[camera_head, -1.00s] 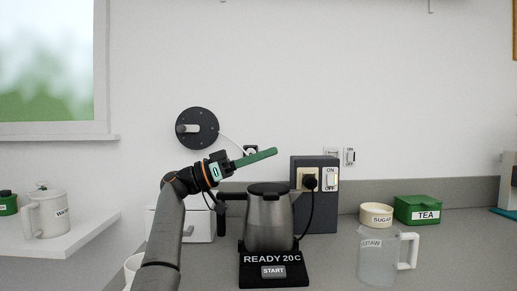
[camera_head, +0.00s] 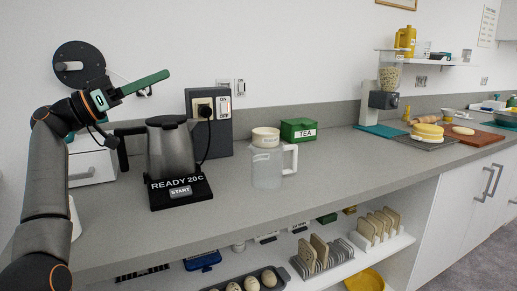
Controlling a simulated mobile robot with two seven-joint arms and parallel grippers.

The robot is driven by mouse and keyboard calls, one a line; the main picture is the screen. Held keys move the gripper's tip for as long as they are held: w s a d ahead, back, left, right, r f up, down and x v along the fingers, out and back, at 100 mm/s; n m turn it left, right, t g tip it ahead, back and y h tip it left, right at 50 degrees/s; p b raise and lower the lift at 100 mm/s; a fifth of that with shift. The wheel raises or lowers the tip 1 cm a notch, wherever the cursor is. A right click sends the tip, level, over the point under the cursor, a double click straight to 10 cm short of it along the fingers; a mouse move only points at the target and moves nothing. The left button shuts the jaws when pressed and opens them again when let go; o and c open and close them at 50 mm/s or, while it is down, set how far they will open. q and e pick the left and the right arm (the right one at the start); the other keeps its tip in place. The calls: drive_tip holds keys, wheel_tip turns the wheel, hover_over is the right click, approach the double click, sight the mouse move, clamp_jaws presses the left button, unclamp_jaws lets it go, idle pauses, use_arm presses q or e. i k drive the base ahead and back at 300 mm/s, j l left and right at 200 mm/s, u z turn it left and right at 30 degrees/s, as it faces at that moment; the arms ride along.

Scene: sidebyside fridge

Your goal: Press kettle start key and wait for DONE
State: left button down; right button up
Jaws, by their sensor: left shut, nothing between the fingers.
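The dark grey kettle (camera_head: 171,148) stands on its black base (camera_head: 158,199) at the left of the counter. The base display reads READY 20C. The grey START key (camera_head: 180,191) is on the front of the base, uncovered. My left gripper (camera_head: 150,83) is shut with nothing in it. Its green fingers point right, above and behind the kettle, apart from it. My right gripper is not in view.
A dark socket box (camera_head: 222,133) with an ON switch and a plugged cord stands behind the kettle. A clear jug (camera_head: 267,168), a cream sugar pot (camera_head: 265,137) and a green TEA box (camera_head: 298,129) are to the right. The counter front (camera_head: 350,175) is free.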

sight(185, 192)
drive_tip(key=k, duration=0.9)
